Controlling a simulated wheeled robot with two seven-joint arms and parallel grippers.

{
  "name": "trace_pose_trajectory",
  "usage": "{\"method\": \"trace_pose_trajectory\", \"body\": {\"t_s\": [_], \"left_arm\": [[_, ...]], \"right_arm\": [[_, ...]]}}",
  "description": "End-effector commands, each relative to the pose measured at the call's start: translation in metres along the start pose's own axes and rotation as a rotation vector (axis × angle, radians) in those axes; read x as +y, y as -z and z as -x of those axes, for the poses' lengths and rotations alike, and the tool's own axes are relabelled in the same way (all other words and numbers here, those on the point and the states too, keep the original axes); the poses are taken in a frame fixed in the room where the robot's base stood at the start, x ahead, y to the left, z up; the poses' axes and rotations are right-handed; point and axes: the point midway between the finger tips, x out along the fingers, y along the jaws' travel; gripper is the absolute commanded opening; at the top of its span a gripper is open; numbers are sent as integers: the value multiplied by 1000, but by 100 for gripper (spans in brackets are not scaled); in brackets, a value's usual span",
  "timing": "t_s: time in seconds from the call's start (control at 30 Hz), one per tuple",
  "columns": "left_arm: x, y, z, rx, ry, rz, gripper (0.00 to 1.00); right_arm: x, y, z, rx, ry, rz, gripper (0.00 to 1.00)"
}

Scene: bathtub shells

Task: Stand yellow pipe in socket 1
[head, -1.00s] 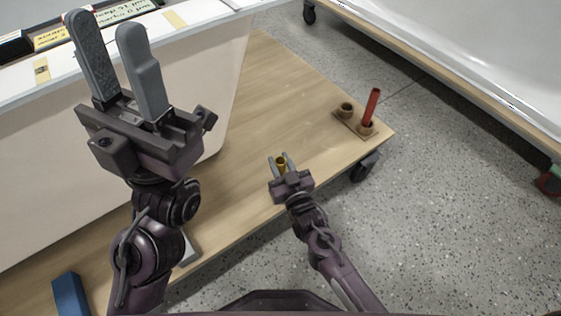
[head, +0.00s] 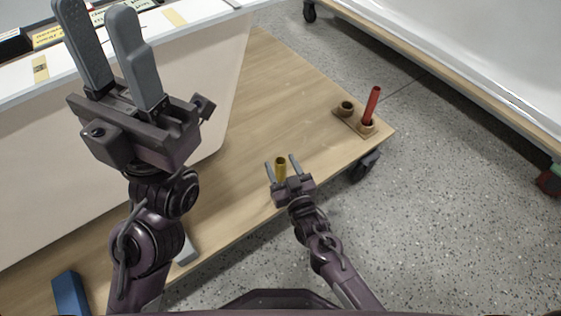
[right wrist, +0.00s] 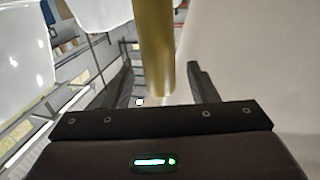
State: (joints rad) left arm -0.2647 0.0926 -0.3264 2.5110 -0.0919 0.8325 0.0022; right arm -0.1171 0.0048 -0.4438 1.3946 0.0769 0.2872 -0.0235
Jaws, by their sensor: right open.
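The yellow pipe (head: 280,170) stands roughly upright near the front edge of the wooden board. My right gripper (head: 281,161) is open, with one finger on each side of the pipe. In the right wrist view the pipe (right wrist: 157,50) rises between the two spread fingers (right wrist: 163,80), with a gap to each. A block with two round sockets lies at the board's right corner. One socket (head: 347,106) is empty; the other (head: 367,126) holds a red pipe (head: 373,103). I see no socket numbers. My left gripper (head: 97,12) is raised at the left, open and empty.
The wooden board (head: 270,90) is clear between the yellow pipe and the sockets. A large pale tub shell (head: 110,150) fills the left. A blue block (head: 70,293) lies at lower left. Another white shell (head: 470,40) stands at upper right.

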Motion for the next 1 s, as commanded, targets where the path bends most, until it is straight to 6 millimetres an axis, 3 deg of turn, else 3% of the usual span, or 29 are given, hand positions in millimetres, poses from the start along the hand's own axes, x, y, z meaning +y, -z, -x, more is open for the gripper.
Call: {"method": "trace_pose_trajectory", "body": {"t_s": [0.1,0.37,1.0], "left_arm": [[-1,-2,-6,-26,8,4,36],[-1,-2,-10,-43,16,7,36],[-1,-2,-8,-46,17,9,36]], "right_arm": [[0,2,27,-7,1,0,53],[0,1,62,-3,1,0,53],[0,1,66,-1,0,0,53]]}}
